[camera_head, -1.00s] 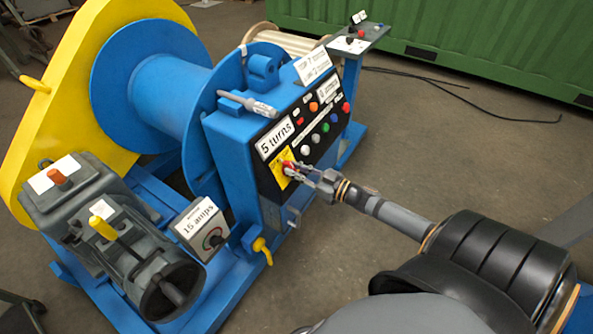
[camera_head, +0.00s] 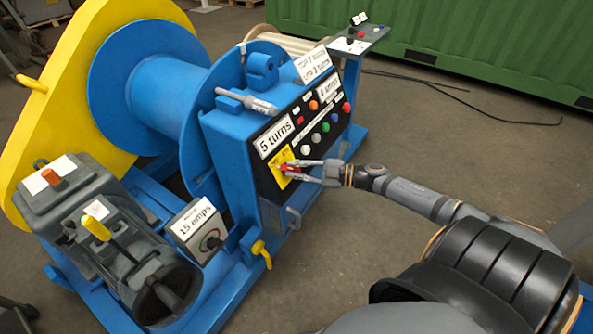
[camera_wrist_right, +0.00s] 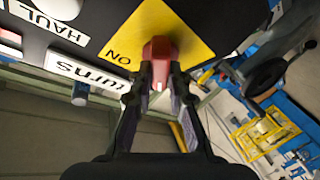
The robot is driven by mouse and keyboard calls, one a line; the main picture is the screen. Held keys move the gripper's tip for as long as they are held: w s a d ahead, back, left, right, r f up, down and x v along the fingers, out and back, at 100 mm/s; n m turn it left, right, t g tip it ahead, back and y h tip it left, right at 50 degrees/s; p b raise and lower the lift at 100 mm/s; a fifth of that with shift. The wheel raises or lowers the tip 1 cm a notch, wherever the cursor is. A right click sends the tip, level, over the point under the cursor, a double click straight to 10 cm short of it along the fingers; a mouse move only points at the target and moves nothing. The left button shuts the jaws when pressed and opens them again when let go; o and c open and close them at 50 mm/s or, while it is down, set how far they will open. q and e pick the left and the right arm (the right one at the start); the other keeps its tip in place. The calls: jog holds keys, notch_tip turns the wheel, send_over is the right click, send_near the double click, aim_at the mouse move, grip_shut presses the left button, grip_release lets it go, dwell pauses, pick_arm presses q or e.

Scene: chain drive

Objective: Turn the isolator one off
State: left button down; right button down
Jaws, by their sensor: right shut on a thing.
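The isolator is a red handle on a yellow plate (camera_head: 279,157) at the lower left of the black control panel on the blue winch. My right gripper (camera_head: 297,171) reaches in from the right. Its fingers (camera_wrist_right: 157,85) are shut on the red handle, one on each side. The handle's far end and its other markings are hidden. My left gripper is not in view.
Coloured buttons (camera_head: 316,138) sit on the panel just above the isolator, close to my right fingers. A "5 turns" label (camera_head: 271,140) is beside it. A "15 amps" box (camera_head: 198,227) and yellow lever (camera_head: 97,228) are to the left.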

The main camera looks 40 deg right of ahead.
jog(key=shift+n, duration=0.4)
jog(key=c, duration=1.3)
grip_release()
jog(key=m+t+h+p, duration=0.1)
jog(key=m, duration=0.2)
jog(key=m+t+h+p, duration=0.1)
jog(key=m, duration=0.2)
jog(key=m+t+h+p, duration=0.1)
jog(key=m, duration=0.3)
jog(key=shift+a+r+t, duration=0.15)
jog(key=shift+r+t, duration=0.15)
jog(key=shift+r, duration=0.05)
jog(key=shift+m, duration=0.6)
jog(key=p+v, duration=0.1)
jog(key=v, duration=0.2)
jog(key=p+v, duration=0.2)
jog(key=v, duration=0.2)
jog(key=p+v, duration=0.2)
jog(key=v, duration=0.1)
jog(key=shift+s+f, duration=0.3)
